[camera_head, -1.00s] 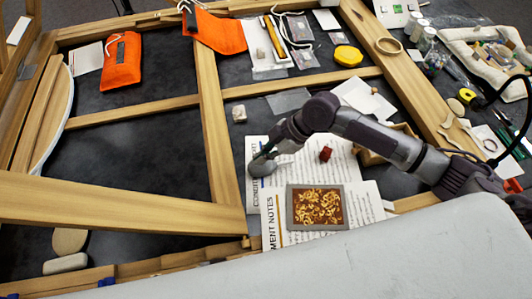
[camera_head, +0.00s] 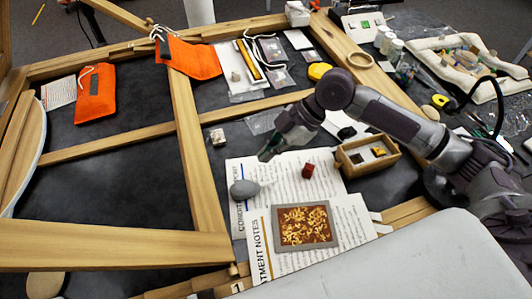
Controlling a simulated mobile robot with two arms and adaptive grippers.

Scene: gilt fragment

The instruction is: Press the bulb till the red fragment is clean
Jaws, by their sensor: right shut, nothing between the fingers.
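The grey bulb (camera_head: 244,189) lies on the printed papers, at the left edge of the sheets. The small red fragment (camera_head: 308,170) sits on the same papers, to the right of the bulb and apart from it. Whether dust is on it is too small to tell. My right gripper (camera_head: 266,156) is shut and empty. It is above and to the right of the bulb in the picture, apart from it, and left of the red fragment. My left gripper is not in view.
A framed gilt panel (camera_head: 305,228) lies on the papers below the fragment. A wooden tray (camera_head: 347,164) with small pieces stands to the right, beneath my right arm. Wooden frame bars (camera_head: 197,160) border the papers on the left. An orange pouch (camera_head: 96,94) lies farther off.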

